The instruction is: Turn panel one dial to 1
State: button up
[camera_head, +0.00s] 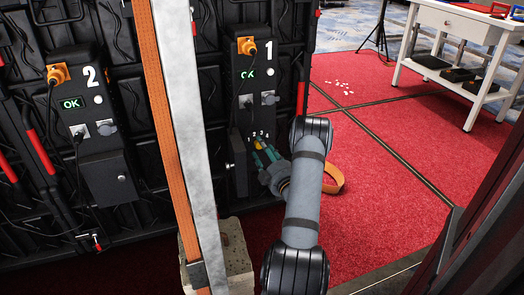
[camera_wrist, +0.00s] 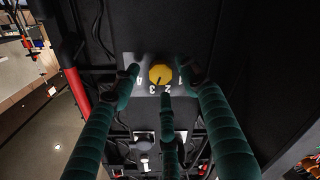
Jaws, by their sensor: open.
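The dial's dark mark seems to point down and slightly left, near the 3; I cannot tell exactly. My gripper (camera_head: 266,155) has three teal fingers and is open. In the wrist view its fingertips (camera_wrist: 161,82) stand left, right and below the dial. Whether any touches it is unclear.
Panel two (camera_head: 110,155) stands left, also with a lit OK display. A metal post (camera_head: 190,130) with an orange strap (camera_head: 160,120) rises in front of the wall. Cables hang below the dial. A white table (camera_head: 450,75) stands far right; the red carpet between is mostly open.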

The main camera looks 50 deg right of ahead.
jog(key=shift+w+d, duration=0.3)
jog(key=shift+w, duration=0.2)
jog(key=c, duration=0.4)
jog(key=c, duration=0.7)
grip_shut()
